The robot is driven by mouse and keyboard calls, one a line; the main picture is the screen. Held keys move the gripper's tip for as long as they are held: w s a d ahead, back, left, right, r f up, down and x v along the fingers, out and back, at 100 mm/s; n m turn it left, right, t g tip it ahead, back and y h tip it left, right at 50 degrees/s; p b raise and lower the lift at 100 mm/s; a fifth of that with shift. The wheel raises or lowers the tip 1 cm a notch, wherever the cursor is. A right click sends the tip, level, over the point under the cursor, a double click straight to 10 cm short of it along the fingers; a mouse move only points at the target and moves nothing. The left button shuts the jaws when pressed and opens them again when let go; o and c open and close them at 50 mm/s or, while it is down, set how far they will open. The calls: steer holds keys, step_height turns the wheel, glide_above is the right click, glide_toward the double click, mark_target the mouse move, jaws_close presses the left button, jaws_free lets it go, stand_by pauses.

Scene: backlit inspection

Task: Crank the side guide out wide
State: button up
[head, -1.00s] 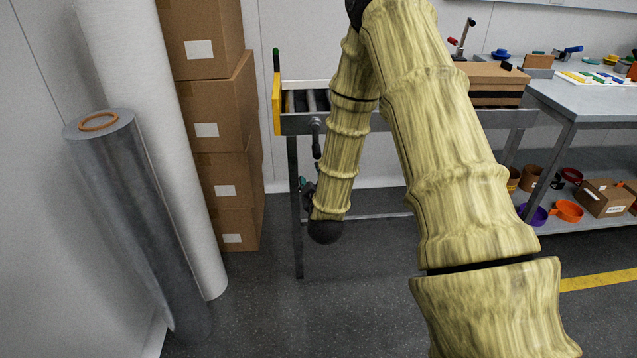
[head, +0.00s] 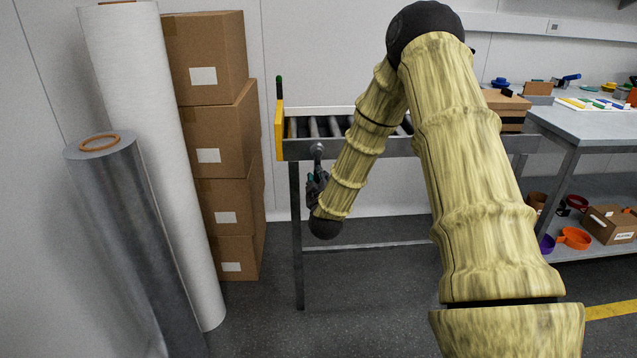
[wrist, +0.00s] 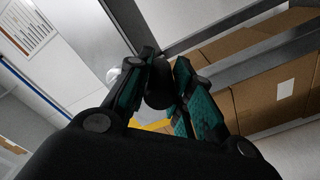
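The crank (head: 317,152) sits on the front side of the roller conveyor, near its left end. Its arm hangs down from a round hub. My gripper (head: 317,186) is at the lower end of the crank, below the hub, partly hidden by my own wrist. In the wrist view, the dark crank handle (wrist: 159,90) lies between the two teal-padded fingers of my gripper (wrist: 164,72). The fingers stand close on both sides of it; I cannot tell whether they press on it. The yellow side guide (head: 279,131) stands at the conveyor's left end.
The conveyor rollers (head: 314,127) show behind my arm. Stacked cartons (head: 222,140), a white roll (head: 150,100) and a grey film roll (head: 118,215) stand at left. A grey workbench (head: 590,122) is at right. The floor below the conveyor is clear.

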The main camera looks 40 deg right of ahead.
steer(key=shift+s, duration=0.15)
stand_by(0.4)
steer(key=shift+s+d+r+p, duration=0.15)
steer(key=shift+s+d+p, duration=0.3)
steer(key=shift+d, duration=0.25)
steer(key=shift+s+d+r+p, duration=0.1)
steer(key=shift+s+d+p, duration=0.3)
steer(key=shift+d, duration=0.25)
steer(key=shift+s+d+r+p, duration=0.3)
steer(key=shift+d+r+p, duration=0.25)
steer(key=shift+r+p, duration=0.1)
steer(key=shift+s+d+r+p, duration=0.3)
steer(key=shift+d+r+p, duration=0.2)
steer(key=shift+p, duration=0.1)
steer(key=shift+s+d+r+p, duration=0.15)
steer(key=shift+d+r+p, duration=0.05)
steer(key=shift+r+p, duration=0.55)
steer(key=shift+s+d+r+p, duration=0.1)
steer(key=shift+d+r+p, duration=0.1)
steer(key=shift+r+p, duration=0.55)
